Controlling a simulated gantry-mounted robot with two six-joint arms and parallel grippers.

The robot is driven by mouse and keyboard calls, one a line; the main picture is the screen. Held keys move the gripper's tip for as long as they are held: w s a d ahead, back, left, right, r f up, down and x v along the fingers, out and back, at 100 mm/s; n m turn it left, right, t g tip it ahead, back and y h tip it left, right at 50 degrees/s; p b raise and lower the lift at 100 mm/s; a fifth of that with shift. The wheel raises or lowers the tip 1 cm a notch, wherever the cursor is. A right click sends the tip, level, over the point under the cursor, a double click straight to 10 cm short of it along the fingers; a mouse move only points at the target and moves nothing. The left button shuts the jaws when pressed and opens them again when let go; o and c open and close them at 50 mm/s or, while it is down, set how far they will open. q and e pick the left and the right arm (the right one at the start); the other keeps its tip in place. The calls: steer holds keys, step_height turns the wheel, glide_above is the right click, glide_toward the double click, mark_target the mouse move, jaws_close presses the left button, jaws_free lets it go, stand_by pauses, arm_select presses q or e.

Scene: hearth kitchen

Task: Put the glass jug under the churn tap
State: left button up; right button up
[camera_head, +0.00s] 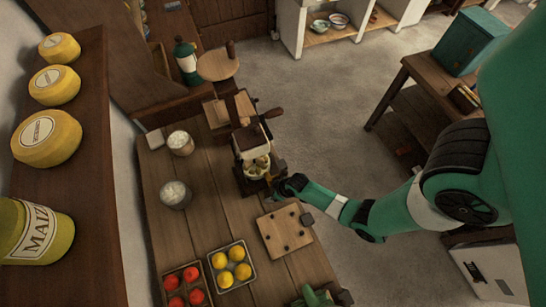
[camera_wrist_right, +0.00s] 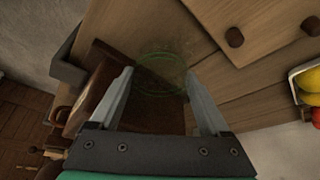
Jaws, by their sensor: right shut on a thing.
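The glass jug (camera_wrist_right: 160,88) is clear and hard to see; in the right wrist view its faint greenish ring shows between the fingers of my right gripper (camera_wrist_right: 162,88). That gripper is shut on the jug. In the head view, my right gripper (camera_head: 274,184) is low at the right edge of the wooden table, right beside the foot of the churn. The churn (camera_head: 250,140) has a dark wooden top, a crank handle on its right and a pale lower body. Its tap cannot be made out.
A pegged wooden board (camera_head: 284,230) lies just in front of the churn. A tray of lemons (camera_head: 232,266) and a tray of red fruit (camera_head: 184,288) are nearer. Two pale-filled jars (camera_head: 180,143) (camera_head: 174,194) stand left. The table between jars and board is clear.

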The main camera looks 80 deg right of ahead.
steer(key=shift+s+a+f, duration=0.1)
steer(key=shift+s+f, duration=0.05)
steer(key=shift+f, duration=0.45)
steer(key=o, duration=1.4)
steer(key=shift+r, duration=0.1)
steer(key=shift+r, duration=0.25)
steer(key=p+v, duration=0.7)
steer(key=v, duration=0.5)
steer(key=shift+p, duration=0.4)
